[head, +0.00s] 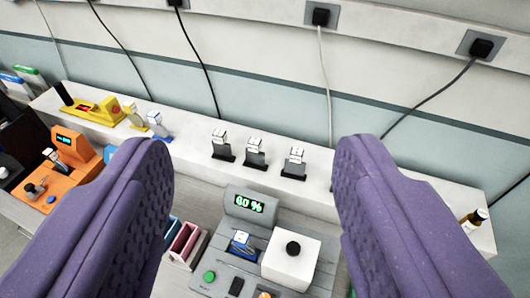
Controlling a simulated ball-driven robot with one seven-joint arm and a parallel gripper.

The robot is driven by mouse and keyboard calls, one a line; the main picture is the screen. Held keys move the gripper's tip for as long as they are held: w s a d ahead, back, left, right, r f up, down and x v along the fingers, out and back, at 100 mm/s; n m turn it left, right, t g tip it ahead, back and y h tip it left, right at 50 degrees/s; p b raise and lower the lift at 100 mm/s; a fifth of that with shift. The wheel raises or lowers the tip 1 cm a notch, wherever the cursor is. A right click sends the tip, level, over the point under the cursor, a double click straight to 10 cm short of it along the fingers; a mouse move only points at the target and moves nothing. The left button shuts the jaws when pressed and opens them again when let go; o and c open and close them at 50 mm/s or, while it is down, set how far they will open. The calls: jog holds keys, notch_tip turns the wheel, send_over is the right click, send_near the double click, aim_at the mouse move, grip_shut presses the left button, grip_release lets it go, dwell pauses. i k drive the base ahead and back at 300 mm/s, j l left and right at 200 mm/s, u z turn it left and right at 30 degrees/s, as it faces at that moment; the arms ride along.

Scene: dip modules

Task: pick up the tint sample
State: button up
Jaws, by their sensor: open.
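My gripper (256,150) is open, its two purple fingers wide apart with nothing between them. Three dark pieces with white tops stand in black holders on the white shelf behind: left (221,146), middle (254,152) and right (294,162).
An orange device (75,180) and a yellow device (95,111) are at the left. Pink and blue bins (184,240) sit beside the grey device. A small bottle (473,220) stands at the shelf's right end. Cables hang along the wall behind.

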aim_at(294, 168)
jog(key=i+j+z, duration=0.1)
jog(key=i+z, duration=0.25)
jog(key=i, duration=0.2)
jog(key=i+j+z, duration=0.25)
jog(key=i+z, duration=0.15)
jog(key=i, duration=0.15)
